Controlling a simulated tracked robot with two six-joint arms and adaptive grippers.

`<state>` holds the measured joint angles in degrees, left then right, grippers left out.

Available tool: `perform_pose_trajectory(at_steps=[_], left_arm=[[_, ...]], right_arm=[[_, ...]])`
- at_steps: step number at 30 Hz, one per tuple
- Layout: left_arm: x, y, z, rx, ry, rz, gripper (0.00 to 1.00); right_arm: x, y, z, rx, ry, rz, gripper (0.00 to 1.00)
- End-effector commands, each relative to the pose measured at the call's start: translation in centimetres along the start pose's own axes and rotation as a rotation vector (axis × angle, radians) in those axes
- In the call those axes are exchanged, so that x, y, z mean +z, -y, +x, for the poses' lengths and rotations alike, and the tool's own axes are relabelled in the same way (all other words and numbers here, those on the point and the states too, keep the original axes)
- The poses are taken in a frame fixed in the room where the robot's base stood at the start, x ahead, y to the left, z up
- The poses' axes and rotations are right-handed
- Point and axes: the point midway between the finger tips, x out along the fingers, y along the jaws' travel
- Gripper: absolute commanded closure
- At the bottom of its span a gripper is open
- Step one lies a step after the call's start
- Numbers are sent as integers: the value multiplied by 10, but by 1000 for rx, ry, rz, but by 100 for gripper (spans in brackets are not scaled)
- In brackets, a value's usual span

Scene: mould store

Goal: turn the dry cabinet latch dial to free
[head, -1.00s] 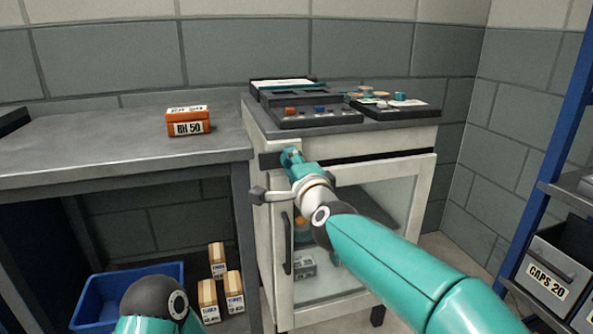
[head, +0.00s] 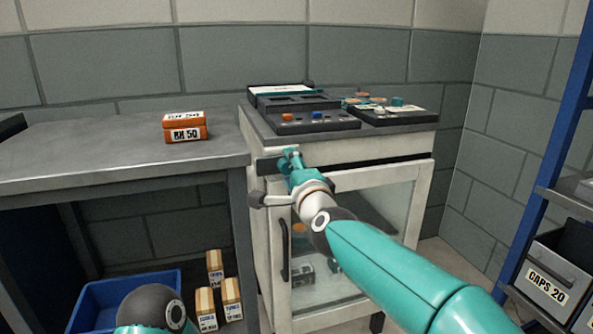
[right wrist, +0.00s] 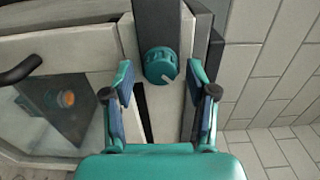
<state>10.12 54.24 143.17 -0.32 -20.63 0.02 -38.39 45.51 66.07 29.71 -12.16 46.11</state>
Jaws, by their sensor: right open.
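The dry cabinet (head: 345,150) is a pale cabinet with a glass door, right of the bench. The latch dial (right wrist: 160,65) is a round teal knob on a dark plate, with a pale pointer mark toward the lower right in the right wrist view. My right gripper (head: 292,165) is at the cabinet's upper left front; in the right wrist view its open fingers (right wrist: 161,82) appear on either side of the dial. I cannot tell whether they touch it. In the head view the gripper largely covers the dial. My left gripper is out of the picture.
A dark door handle (head: 285,250) is below my right gripper. An orange box (head: 185,134) sits on the grey bench (head: 100,148). A control unit (head: 318,124) is on the cabinet. A blue crate (head: 80,308) is under the bench. A shelf bin (head: 545,285) stands at right.

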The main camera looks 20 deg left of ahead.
Motion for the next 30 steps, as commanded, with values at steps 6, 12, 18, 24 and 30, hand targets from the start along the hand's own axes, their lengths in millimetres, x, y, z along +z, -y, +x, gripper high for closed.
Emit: perform_pose_trajectory(at_steps=[6, 12, 18, 24, 30], left_arm=[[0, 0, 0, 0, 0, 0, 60], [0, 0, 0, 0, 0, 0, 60], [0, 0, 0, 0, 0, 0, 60], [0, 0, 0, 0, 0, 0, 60], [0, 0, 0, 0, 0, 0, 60]], right_arm=[[1, 0, -4, 1, 2, -2, 43], [1, 0, -23, 2, 2, -2, 43], [0, 0, -56, 1, 2, -1, 43], [-1, 0, -91, -1, 1, 1, 43], [-1, -1, -113, 0, 0, 0, 43]])
